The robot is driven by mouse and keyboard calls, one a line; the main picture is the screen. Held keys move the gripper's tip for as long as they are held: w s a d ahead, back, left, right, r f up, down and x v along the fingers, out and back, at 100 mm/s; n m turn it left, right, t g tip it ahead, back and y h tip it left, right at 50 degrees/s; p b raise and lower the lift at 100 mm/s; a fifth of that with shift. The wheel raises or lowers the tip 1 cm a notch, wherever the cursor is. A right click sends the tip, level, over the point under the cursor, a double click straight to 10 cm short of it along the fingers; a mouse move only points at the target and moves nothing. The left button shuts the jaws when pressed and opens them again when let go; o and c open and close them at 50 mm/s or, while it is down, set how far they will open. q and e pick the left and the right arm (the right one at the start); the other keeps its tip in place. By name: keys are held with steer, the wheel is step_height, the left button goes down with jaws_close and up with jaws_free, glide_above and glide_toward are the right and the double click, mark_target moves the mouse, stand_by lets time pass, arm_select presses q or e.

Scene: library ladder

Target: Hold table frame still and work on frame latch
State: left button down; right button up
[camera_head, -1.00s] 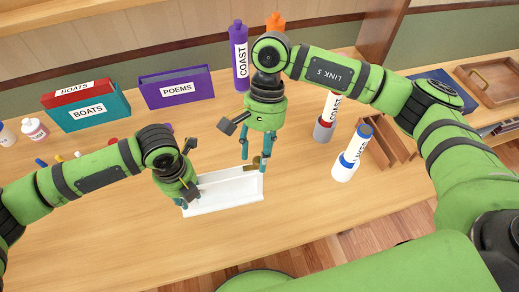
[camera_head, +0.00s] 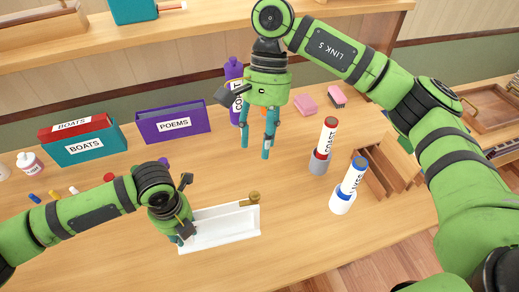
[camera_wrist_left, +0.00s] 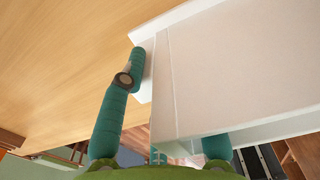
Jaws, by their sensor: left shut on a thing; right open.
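The white table frame (camera_head: 218,232) lies on the wooden table, a shallow tray-like shape. A brass frame latch (camera_head: 254,197) with a round knob is at its back right corner. My left gripper (camera_head: 178,239) is shut on the frame's left end. In the left wrist view its fingers (camera_wrist_left: 165,115) straddle the white frame (camera_wrist_left: 235,75), whose far part runs out of the picture. My right gripper (camera_head: 255,152) is open and empty, pointing down above and behind the latch, apart from it.
Behind stand a BOATS box (camera_head: 85,146), a purple POEMS box (camera_head: 174,124) and a purple bottle (camera_head: 233,75). To the right are a red-banded tube (camera_head: 325,140), a blue-banded tube (camera_head: 352,178) and a wooden rack (camera_head: 385,172). Bare tabletop lies in front of the frame.

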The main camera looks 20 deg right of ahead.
stand_by(0.3)
arm_select(q)
steer(key=c, duration=0.8)
jaws_free()
